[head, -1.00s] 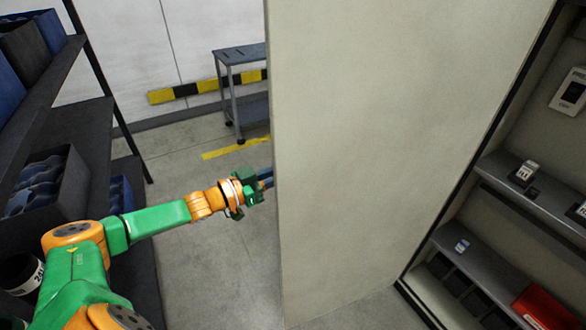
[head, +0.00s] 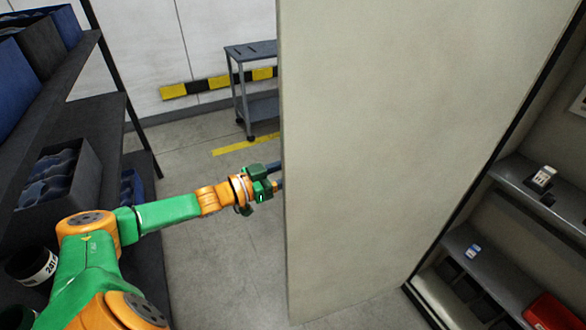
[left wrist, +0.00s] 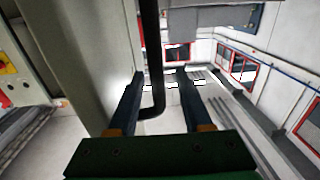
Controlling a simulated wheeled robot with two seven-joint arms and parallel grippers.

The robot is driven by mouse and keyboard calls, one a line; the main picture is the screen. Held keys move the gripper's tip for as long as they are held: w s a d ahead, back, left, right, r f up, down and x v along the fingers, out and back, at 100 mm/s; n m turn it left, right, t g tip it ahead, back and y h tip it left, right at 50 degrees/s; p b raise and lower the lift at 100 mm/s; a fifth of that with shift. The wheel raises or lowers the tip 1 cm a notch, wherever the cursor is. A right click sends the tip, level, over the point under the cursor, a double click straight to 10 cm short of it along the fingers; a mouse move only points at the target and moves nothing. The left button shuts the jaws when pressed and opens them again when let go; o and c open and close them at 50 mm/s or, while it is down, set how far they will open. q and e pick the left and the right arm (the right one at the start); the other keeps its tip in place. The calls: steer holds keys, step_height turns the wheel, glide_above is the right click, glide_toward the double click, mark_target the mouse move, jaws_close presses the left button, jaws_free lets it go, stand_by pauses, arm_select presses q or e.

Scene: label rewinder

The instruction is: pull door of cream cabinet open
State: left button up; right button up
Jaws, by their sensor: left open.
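The cream cabinet's door (head: 400,150) stands swung out from the cabinet, filling the middle of the head view. The open cabinet interior shows to its right. My left gripper (head: 278,175) reaches the door's left edge, and its fingertips are partly hidden behind it. In the left wrist view the door (left wrist: 95,60) is on the left, with a black bar handle (left wrist: 150,50) along it. The handle's bent end shows between the two spread fingers of my left gripper (left wrist: 157,80). Contact with the handle cannot be told. My right gripper is not in view.
A dark shelf rack (head: 110,130) with bins stands on the left, close to my left arm. A grey trolley (head: 250,85) stands at the back by the wall. Cabinet shelves (head: 475,270) hold small items and a red box (head: 550,312). Floor left of the door is clear.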

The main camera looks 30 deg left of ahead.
arm_select(q)
steer(key=p+v, duration=0.1)
steer(key=v, duration=0.5)
steer(key=shift+s+a+p, duration=0.2)
steer(key=shift+s+p, duration=0.1)
steer(key=shift+s, duration=0.05)
steer(key=s+a+f+n+g+y, duration=0.1)
steer(key=s+a+f+y, duration=0.15)
steer(key=f, duration=0.65)
steer(key=s+a+f+n+g+y, duration=0.1)
steer(key=a+f+g+y, duration=0.2)
steer(key=f, duration=0.6)
steer(key=s+d+f+n+g+y, duration=0.1)
steer(key=s+f+g+y, duration=0.1)
steer(key=s+f, duration=0.45)
steer(key=s+d+f+g+y, duration=0.1)
steer(key=s+f, duration=0.2)
steer(key=f, duration=0.6)
steer(key=s+d+f+g, duration=0.4)
steer(key=s+d, duration=0.3)
steer(key=s, duration=0.3)
steer(key=s+d+f+g, duration=0.4)
steer(key=s+d+f, duration=0.3)
steer(key=s, duration=0.3)
steer(key=shift+d+h, duration=0.35)
steer(key=shift+d, duration=0.4)
